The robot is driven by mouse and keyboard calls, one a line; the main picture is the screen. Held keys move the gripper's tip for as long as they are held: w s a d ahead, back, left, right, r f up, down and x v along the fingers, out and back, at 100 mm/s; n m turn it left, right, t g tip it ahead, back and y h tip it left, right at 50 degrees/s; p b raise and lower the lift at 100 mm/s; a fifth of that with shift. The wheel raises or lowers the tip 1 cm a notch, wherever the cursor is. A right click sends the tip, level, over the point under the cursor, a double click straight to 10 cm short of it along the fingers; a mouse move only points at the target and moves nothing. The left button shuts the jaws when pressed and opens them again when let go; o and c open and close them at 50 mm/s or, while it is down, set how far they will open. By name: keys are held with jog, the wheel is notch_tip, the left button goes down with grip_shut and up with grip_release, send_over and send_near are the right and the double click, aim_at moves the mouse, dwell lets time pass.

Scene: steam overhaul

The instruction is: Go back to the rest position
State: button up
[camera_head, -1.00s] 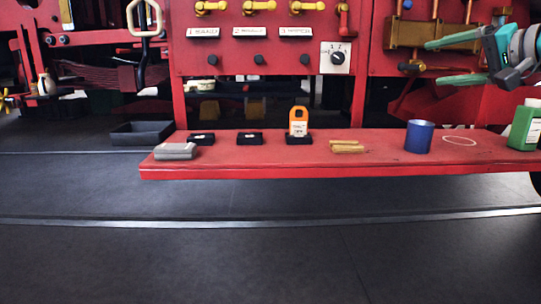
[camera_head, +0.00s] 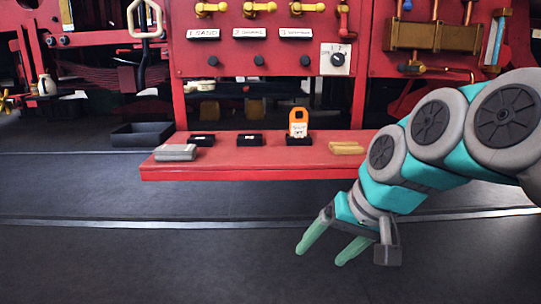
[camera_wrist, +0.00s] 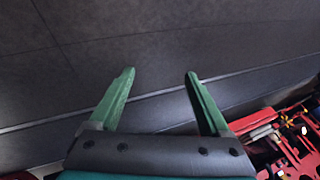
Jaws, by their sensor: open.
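My gripper (camera_head: 322,256) hangs low in front of the red bench in the head view, its green fingers pointing down over the dark floor. It is open and empty. In the wrist view my gripper (camera_wrist: 160,78) shows its two fingers spread apart with only bare floor between and beyond them. My teal and grey arm covers the right part of the bench in the head view, so whatever stands there is hidden.
On the red bench (camera_head: 230,163) are a grey block (camera_head: 175,152), black holders, an orange tag (camera_head: 299,121) in one holder, and brass pieces (camera_head: 347,148). A red panel with yellow valves stands behind. The front floor is clear.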

jog(key=s+d+f+g+h, duration=0.2)
jog(key=s+f, duration=0.7)
jog(key=s, duration=0.1)
jog(key=s+d+f+g+h, duration=0.2)
jog(key=s+d+f+g, duration=0.1)
jog(key=s+f, duration=0.7)
jog(key=shift+s+d+n+g, duration=0.3)
jog(key=shift+s, duration=0.05)
